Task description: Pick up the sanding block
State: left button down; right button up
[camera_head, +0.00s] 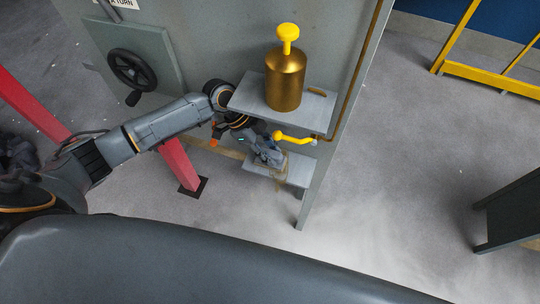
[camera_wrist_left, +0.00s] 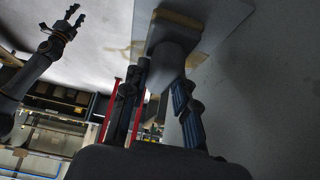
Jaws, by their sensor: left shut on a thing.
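My left gripper (camera_head: 268,157) is at the small lower shelf (camera_head: 299,172) on the upright grey panel. In the left wrist view its two dark fingers (camera_wrist_left: 165,105) stand on either side of a grey, blunt piece (camera_wrist_left: 173,56), which I take to be the sanding block. The gripper is shut on it. The piece is close to or touching a flat plate (camera_wrist_left: 208,38); I cannot tell if there is a gap. In the head view my fingers largely hide the block. My right gripper (camera_wrist_left: 74,15) shows in the left wrist view, fingers apart, empty.
The upper shelf (camera_head: 246,96) is close above my left gripper and holds a brass canister (camera_head: 285,80) with a yellow knob. A yellow lever (camera_head: 294,138) is just right of the gripper. A red post (camera_head: 180,162) stands left.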

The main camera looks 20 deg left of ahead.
pick_arm(q)
jog(key=shift+w+r+b, duration=0.1)
jog(key=shift+r+b, duration=0.3)
jog(key=shift+r, duration=0.05)
jog(key=shift+s+r, duration=0.2)
jog(key=shift+r, duration=0.1)
jog(key=s+b, duration=0.4)
jog(key=s, duration=1.3)
jog(key=shift+s+a, duration=0.3)
jog(key=shift+s, duration=0.1)
